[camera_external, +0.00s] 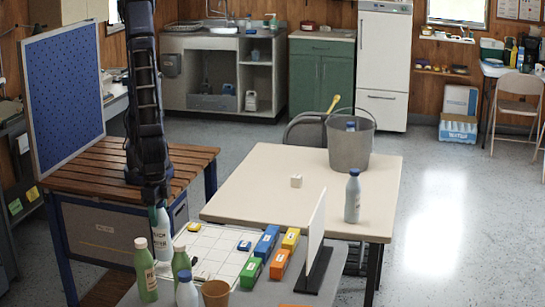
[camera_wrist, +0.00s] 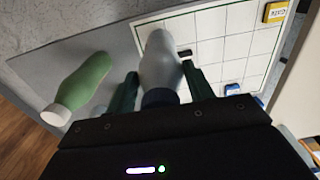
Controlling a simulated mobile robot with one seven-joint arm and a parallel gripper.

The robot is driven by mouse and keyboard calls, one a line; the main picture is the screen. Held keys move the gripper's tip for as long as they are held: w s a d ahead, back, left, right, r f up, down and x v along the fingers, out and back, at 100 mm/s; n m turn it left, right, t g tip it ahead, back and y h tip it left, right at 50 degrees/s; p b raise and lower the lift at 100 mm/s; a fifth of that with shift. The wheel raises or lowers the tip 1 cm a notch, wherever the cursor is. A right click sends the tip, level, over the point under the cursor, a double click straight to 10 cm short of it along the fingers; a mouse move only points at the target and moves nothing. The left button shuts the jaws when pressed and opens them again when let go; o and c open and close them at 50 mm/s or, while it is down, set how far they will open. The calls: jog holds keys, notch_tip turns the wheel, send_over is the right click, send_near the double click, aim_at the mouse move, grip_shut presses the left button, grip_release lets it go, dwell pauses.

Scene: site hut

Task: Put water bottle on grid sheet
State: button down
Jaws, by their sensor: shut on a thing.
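The grid sheet (camera_external: 213,262) lies on the grey table, white with dark lines; it also fills the upper right of the wrist view (camera_wrist: 235,45). My gripper (camera_external: 158,213) points down over the sheet's left edge. It is shut on a pale grey-white water bottle (camera_external: 162,240), held near its dark cap and roughly upright. In the wrist view the bottle (camera_wrist: 159,62) sits between the two fingers (camera_wrist: 161,88), its far end overlapping the sheet's edge. I cannot tell whether its base touches the surface.
Green bottles (camera_external: 146,275) (camera_wrist: 83,82) and another pale bottle (camera_external: 187,292) stand close by, with a brown cup (camera_external: 215,293). Coloured blocks (camera_external: 267,242) line the sheet's right side, before an upright white panel (camera_external: 316,232). The cream table (camera_external: 255,190) holds a bucket (camera_external: 350,145) and a bottle (camera_external: 353,197).

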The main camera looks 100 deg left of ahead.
aim_at(160, 223)
jog(key=shift+f, duration=1.85)
jog(key=c, duration=0.6)
grip_release()
